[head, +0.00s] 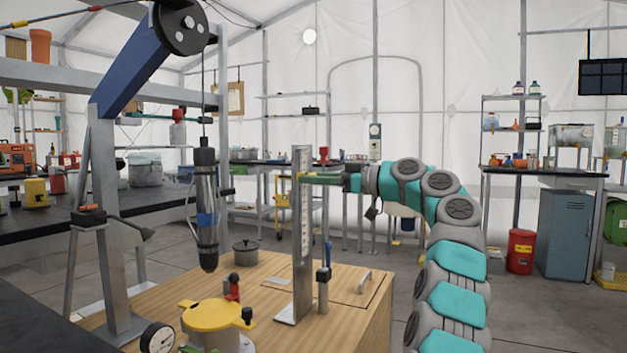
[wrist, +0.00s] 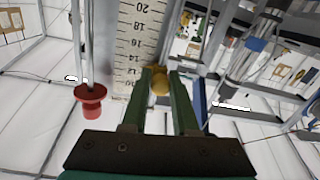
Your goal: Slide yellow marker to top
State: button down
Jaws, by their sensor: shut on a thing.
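The yellow marker (wrist: 160,82) is a small rounded knob at the face of a white upright scale (wrist: 138,45). In the wrist view it sits between the tips of my gripper's two green fingers (wrist: 160,76), about level with the low teens of the printed numbers, with 20 higher up. My gripper (head: 304,177) is shut on the marker. In the head view, the gripper reaches from the right to the upper part of the metal post that carries the scale (head: 304,225). The marker is mostly hidden there by the fingers.
The post stands on a wooden bench (head: 350,310). A hanging dark cylinder (head: 206,205), a yellow-lidded vessel (head: 212,315) and a small pot (head: 245,253) are left of it. A thin stand (head: 323,285) is close right. A red knob (wrist: 90,98) shows left in the wrist view.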

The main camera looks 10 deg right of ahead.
aim_at(296, 162)
jog(key=shift+r+p, duration=1.1)
jog(key=shift+r, duration=0.75)
jog(key=c, duration=0.7)
grip_release()
jog(key=v, duration=0.7)
jog(key=shift+s+d, duration=0.25)
jog(key=shift+f, duration=0.1)
